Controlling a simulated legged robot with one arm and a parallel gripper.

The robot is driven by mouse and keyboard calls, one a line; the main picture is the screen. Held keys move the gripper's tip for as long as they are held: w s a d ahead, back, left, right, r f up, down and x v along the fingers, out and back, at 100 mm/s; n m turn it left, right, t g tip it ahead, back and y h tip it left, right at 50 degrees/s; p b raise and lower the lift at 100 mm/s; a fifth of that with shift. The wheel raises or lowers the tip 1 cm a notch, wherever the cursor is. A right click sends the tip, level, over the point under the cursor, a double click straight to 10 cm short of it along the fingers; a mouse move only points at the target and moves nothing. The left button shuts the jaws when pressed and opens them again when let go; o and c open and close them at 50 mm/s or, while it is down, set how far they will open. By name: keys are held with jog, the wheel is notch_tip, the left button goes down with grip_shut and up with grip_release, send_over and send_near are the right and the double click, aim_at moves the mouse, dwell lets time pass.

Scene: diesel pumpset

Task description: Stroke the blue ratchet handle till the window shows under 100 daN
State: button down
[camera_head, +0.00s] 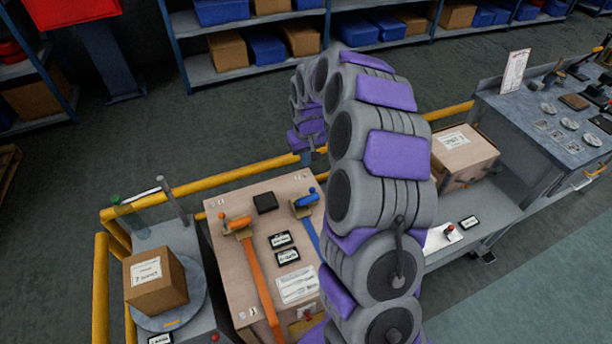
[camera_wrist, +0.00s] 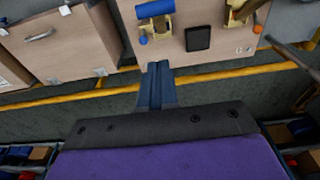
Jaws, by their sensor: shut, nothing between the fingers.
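The blue ratchet handle (camera_head: 304,204) sits on the wooden-topped case (camera_head: 225,208), beside my arm in the head view, with a blue strap running toward the front. In the wrist view the blue handle (camera_wrist: 154,9) shows at the top edge with a blue knob below it. My gripper (camera_wrist: 158,66) is shut and empty, its tips just short of the case edge and apart from the handle. In the head view my gripper (camera_head: 306,157) is small beyond the case. A black box (camera_head: 265,202), perhaps the window, lies between the ratchets; no reading is legible.
An orange ratchet (camera_head: 238,226) with an orange strap is left of the black box. A yellow rail (camera_head: 225,179) runs behind the case. Cardboard boxes stand on both sides, one on a round plate (camera_head: 190,309). Shelves line the back; the floor between is clear.

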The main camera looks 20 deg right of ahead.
jog(key=b, duration=0.2)
send_over(304, 200)
jog(key=w+d, duration=0.2)
jog(key=w, duration=0.2)
notch_tip(304, 200, down, 10)
jog(key=r, duration=0.1)
jog(key=s+f, duration=0.1)
jog(key=f, duration=0.1)
jog(key=s+f, duration=0.1)
jog(key=shift+s+f+b, duration=0.2)
jog(key=shift+f+b, duration=0.2)
